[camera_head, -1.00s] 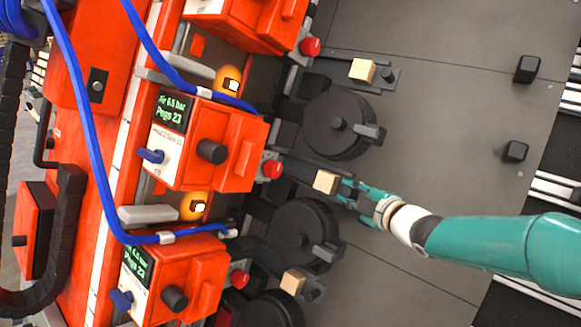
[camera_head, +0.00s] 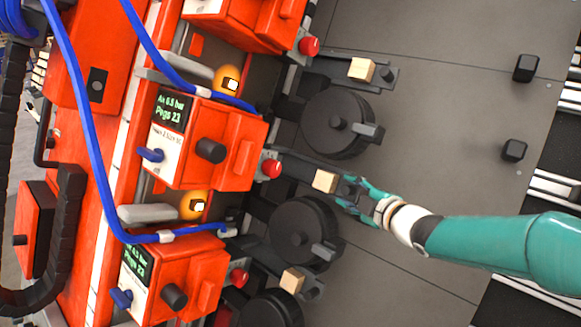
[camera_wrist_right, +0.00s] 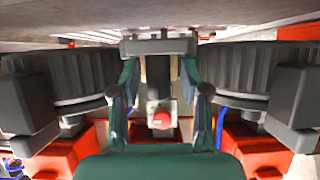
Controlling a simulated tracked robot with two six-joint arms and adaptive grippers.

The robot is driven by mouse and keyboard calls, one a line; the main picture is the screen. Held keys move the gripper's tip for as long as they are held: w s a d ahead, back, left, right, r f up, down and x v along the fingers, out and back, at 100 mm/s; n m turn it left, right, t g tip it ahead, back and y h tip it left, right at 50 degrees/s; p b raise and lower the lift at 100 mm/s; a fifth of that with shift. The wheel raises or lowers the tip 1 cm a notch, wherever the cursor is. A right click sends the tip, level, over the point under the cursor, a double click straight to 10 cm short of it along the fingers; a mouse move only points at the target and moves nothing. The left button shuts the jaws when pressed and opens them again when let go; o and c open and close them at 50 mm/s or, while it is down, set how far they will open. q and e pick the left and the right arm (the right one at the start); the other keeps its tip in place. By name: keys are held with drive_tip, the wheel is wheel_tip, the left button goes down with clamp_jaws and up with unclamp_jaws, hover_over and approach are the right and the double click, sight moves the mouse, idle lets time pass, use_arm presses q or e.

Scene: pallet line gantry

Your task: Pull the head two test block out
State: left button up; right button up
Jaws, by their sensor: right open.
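The test block (camera_head: 324,181) is a pale wooden cube on the dark arm of the middle head, left of my right gripper (camera_head: 353,190). I take it as the head two block; the small head label is hard to read. In the right wrist view the right gripper (camera_wrist_right: 160,72) is open, with its teal fingers on either side of a dark upright end piece (camera_wrist_right: 160,47). Whether they touch it I cannot tell. Pale wood-coloured strips show behind that piece, mostly hidden. My left gripper is not in view.
Similar wooden cubes sit on the upper head (camera_head: 361,69) and the lower head (camera_head: 292,279). Round black drums (camera_head: 337,124) (camera_head: 303,231) flank the middle arm closely. A red button (camera_head: 271,168) is left of the block. The grey floor plate (camera_head: 440,130) on the right is mostly clear.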

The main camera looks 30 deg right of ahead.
drive_tip(key=shift+p+v, duration=0.6)
drive_tip(key=shift+v, duration=1.65)
drive_tip(key=p+v, duration=0.1)
drive_tip(key=v, duration=0.3)
drive_tip(key=shift+s+r, duration=0.1)
drive_tip(key=shift+s, duration=0.15)
drive_tip(key=s+a+r+p, duration=0.2)
drive_tip(key=s+a+r, duration=0.1)
drive_tip(key=s, duration=0.5)
drive_tip(key=shift+a+r, duration=0.4)
drive_tip(key=shift+a, duration=0.3)
drive_tip(key=shift+s, duration=0.1)
